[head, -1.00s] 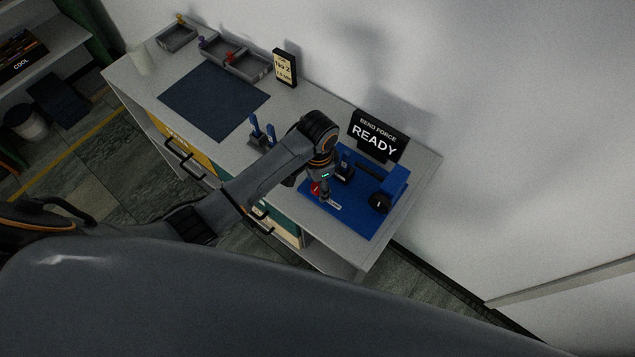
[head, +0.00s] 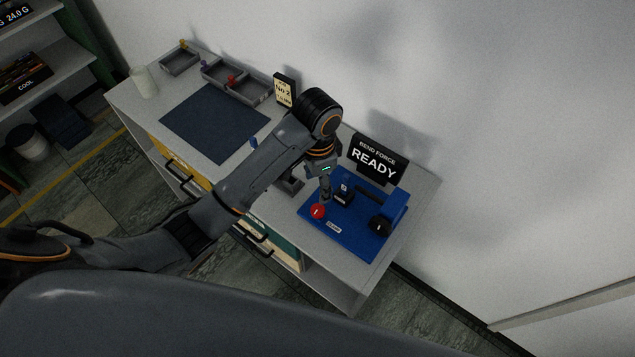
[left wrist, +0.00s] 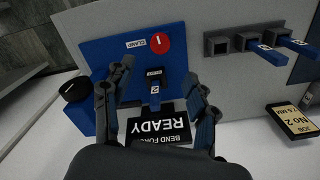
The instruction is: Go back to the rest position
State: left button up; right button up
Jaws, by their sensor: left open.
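My left gripper (head: 325,190) is above the blue bend-force press (head: 345,234) on the bench. Its two fingers are spread apart in the left wrist view (left wrist: 158,70), with nothing held between them. Beyond the fingers, that view shows the press's blue plate (left wrist: 105,52), the red knob (left wrist: 163,44) beside the CLAMP label, and a small black block with a blue tab (left wrist: 154,87). In the head view the red knob (head: 317,211) lies just below the fingertips. My right gripper is in neither view.
A READY sign (head: 375,159) stands behind the press against the wall. A job card (head: 285,89), grey trays (head: 236,81) and a dark mat (head: 214,122) are on the bench. Blue-tabbed pieces in holders (left wrist: 250,43) stand beside the press. A white cup (head: 143,82) is at the far left.

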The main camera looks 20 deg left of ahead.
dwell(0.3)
pick_arm(q)
jog(key=s+f+n+t+h, duration=0.1)
jog(key=s+f+n, duration=0.25)
jog(key=s, duration=0.55)
jog(key=s+a+r+n+t, duration=0.2)
jog(key=s+a+n+t, duration=0.15)
jog(key=s+a, duration=0.6)
jog(key=s+d+f+g+b, duration=0.15)
jog(key=f+b, duration=0.25)
jog(key=f, duration=1.4)
jog(key=s+f+g+b, duration=0.15)
jog(key=f+b, duration=0.25)
jog(key=f, duration=1.4)
jog(key=s+a+f+b, duration=0.1)
jog(key=s+f+b, duration=0.2)
jog(key=s+f, duration=0.5)
jog(key=s+a+f+y+b, duration=0.1)
jog(key=s+f+b, duration=0.2)
jog(key=s+f, duration=0.5)
notch_tip(320, 180, down, 5)
jog(key=shift+s+a+f, duration=0.1)
jog(key=shift+s+a, duration=0.15)
